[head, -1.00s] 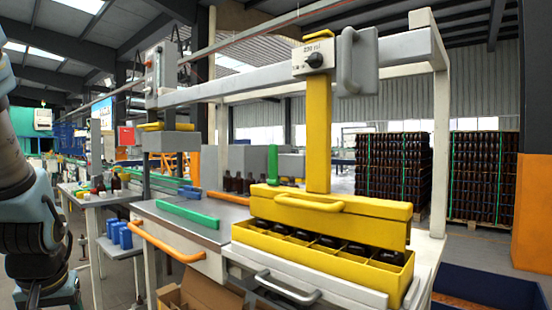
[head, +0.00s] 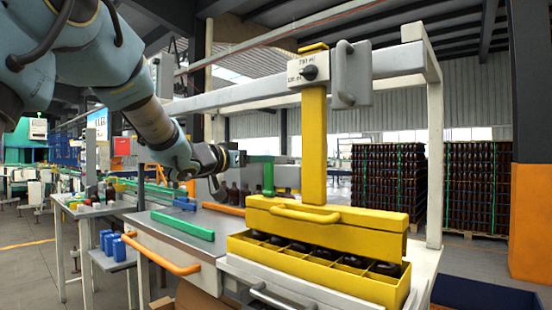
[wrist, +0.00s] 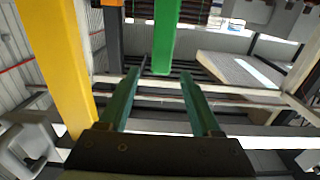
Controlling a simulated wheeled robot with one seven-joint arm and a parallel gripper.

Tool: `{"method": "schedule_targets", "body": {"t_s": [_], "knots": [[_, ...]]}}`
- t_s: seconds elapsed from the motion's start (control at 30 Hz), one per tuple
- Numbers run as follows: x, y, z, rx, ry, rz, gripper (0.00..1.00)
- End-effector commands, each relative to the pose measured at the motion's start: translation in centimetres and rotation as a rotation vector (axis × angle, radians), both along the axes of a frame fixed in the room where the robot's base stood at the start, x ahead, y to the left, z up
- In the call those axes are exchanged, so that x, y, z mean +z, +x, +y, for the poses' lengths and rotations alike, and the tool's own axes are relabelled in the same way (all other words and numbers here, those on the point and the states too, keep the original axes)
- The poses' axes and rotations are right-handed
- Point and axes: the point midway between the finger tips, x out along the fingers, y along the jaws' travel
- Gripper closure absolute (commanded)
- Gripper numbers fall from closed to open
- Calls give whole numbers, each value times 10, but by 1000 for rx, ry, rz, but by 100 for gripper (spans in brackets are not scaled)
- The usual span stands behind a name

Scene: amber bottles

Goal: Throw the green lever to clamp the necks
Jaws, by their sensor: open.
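The green lever (head: 268,180) stands upright behind the left end of the yellow clamp head (head: 340,226), beside the yellow post. In the wrist view the green lever (wrist: 166,30) comes down from the top edge, with its end between my fingertips. My gripper (head: 262,158) reaches in from the left, its teal fingers at the top of the lever. In the wrist view my gripper (wrist: 163,70) is open, one finger on each side of the lever; I cannot tell whether they touch it. Dark bottles (head: 325,249) sit in a yellow crate (head: 310,280) under the clamp head; their necks are mostly hidden.
The yellow post (head: 314,145) rises right of the lever and shows on the left in the wrist view (wrist: 58,60). A green bar (head: 183,226) lies on the grey table left of the crate. An orange handle (head: 160,252) runs along its edge.

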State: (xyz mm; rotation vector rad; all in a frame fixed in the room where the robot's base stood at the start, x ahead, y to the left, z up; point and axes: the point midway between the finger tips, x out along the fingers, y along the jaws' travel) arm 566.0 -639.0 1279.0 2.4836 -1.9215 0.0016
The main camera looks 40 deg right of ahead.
Motion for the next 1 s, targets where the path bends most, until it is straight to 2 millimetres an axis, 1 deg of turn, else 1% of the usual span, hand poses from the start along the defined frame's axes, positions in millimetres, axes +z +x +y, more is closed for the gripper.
{"method": "schedule_targets", "body": {"t_s": [0.03, 0.2, 0.3, 0.4, 0.57, 0.83, 1.0], "knots": [[2, 2, -11, -2, 2, 0, 35], [1, 11, -41, 0, 2, 0, 35], [1, 15, -56, 1, 3, 0, 35], [1, 18, -67, 2, 2, 0, 35], [0, 21, -75, 4, 1, -1, 35], [0, 21, -76, 4, 1, -1, 35], [0, 21, -76, 4, 1, -1, 54]]}}
